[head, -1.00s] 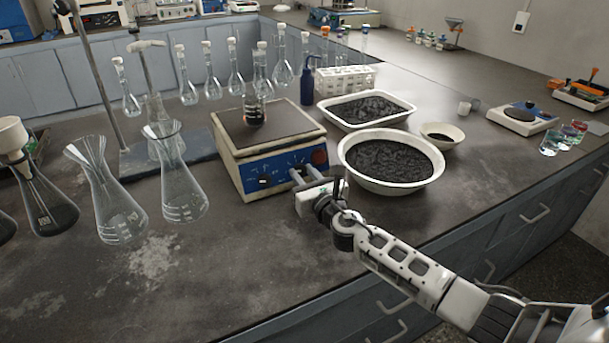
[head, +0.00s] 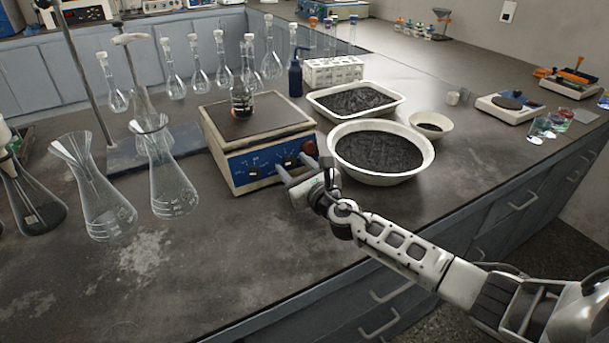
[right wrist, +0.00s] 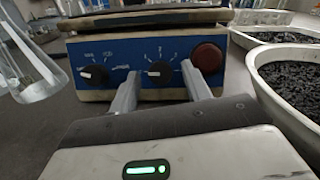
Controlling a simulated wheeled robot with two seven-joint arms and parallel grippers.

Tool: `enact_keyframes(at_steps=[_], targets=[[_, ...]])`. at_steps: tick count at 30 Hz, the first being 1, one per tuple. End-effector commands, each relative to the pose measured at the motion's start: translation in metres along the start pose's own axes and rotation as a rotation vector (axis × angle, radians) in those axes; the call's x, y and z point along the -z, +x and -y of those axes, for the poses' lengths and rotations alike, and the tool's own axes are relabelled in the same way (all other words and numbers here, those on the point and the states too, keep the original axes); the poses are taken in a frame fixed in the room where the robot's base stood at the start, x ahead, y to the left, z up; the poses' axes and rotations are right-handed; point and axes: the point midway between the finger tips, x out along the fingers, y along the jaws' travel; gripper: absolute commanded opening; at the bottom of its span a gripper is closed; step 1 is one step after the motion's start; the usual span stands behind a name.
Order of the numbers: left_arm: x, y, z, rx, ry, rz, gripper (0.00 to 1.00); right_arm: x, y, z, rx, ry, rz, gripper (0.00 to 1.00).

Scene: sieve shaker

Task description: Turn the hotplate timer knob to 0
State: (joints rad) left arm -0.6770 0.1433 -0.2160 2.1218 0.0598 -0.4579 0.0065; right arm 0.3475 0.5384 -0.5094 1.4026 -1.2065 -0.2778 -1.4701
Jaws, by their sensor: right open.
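The hotplate (head: 228,172) has a cream body, a dark top plate and a blue front panel. In the right wrist view the panel carries a left black knob (right wrist: 95,75), a right black knob (right wrist: 160,72) and a round red button (right wrist: 207,57). Both knobs' white marks point roughly left. The labels are too small to tell which knob is the timer. My right gripper (head: 291,172) is open at the panel. In the right wrist view its fingers (right wrist: 160,86) stand either side of the right knob; contact cannot be told. My left gripper is out of view.
A small flask (head: 242,102) with dark liquid stands on the hotplate. A round white basin (head: 422,165) of dark granules is close on the right, with a rectangular tray (head: 398,96) behind. Glass flasks (head: 172,188) stand left. The front bench is clear.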

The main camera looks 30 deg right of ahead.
Motion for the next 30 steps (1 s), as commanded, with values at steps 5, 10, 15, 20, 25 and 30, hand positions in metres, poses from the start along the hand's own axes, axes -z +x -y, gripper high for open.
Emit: enact_keyframes(at_steps=[5,10,15,20,25,30], targets=[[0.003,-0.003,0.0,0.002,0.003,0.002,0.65,0.0,-0.024,0.0,-0.002,-0.002,-0.003,0.48],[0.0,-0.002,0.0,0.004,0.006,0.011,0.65,0.002,-0.065,0.0,-0.003,-0.002,-0.005,0.48],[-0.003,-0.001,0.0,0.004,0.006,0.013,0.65,0.002,-0.107,0.0,-0.002,-0.003,-0.005,0.48],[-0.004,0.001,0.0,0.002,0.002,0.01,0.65,0.002,-0.137,0.0,-0.003,-0.002,-0.003,0.48],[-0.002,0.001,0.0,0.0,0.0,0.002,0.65,0.001,-0.153,0.0,0.0,-0.002,-0.001,0.48],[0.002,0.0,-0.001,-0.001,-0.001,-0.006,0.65,0.0,-0.158,0.001,0.0,-0.002,0.0,0.48]])
